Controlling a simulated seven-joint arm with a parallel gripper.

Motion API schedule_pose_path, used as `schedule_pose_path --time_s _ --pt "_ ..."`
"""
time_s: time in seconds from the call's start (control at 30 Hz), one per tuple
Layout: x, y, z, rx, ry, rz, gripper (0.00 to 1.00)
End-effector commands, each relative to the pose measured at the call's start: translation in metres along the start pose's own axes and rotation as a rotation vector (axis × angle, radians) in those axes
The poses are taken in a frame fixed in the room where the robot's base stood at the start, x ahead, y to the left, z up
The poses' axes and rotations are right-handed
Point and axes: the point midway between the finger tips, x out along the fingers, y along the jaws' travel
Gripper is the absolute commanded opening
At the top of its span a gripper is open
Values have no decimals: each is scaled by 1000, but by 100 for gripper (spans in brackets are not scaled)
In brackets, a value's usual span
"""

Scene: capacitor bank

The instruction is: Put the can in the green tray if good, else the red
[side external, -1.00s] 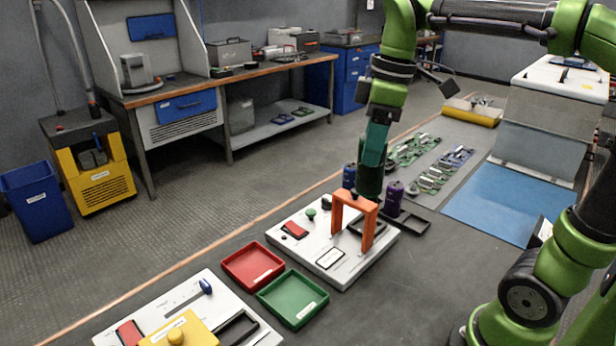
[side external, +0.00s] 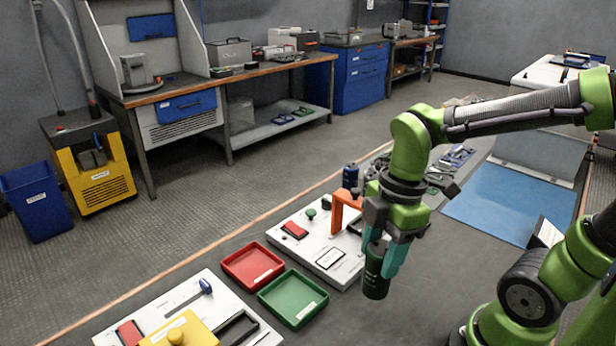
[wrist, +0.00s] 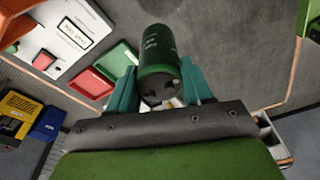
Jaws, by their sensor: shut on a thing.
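My gripper (side external: 386,254) is shut on a dark green can (side external: 374,276) and holds it upright in the air, in front of the white tester panel (side external: 345,276). In the wrist view the can (wrist: 160,62) sits between the teal fingers of my gripper (wrist: 158,88), with pale print on its side. The green tray (side external: 293,299) lies empty to the left of the can, and the red tray (side external: 252,266) lies empty behind it. The panel carries an orange frame (side external: 337,216), a red part, a green button and a small display.
A second white panel (side external: 222,297) with a yellow block (side external: 180,332) lies at the front left. A blue can (side external: 350,176) stands behind the tester. A blue mat (side external: 505,200) lies at the right. Dark table around the can is clear.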

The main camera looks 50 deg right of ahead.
Motion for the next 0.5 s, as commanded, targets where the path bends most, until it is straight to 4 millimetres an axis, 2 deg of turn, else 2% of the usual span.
schedule_pose_path --time_s 0.03,0.1,0.2,0.37,0.5 --pt "15 -1 3 3 -3 -6 9" --pt "31 -1 6 3 -3 -5 9" --pt "46 0 7 1 -1 -3 9" --pt "57 7 3 0 0 0 9" --pt "62 28 -15 -2 2 -2 9"
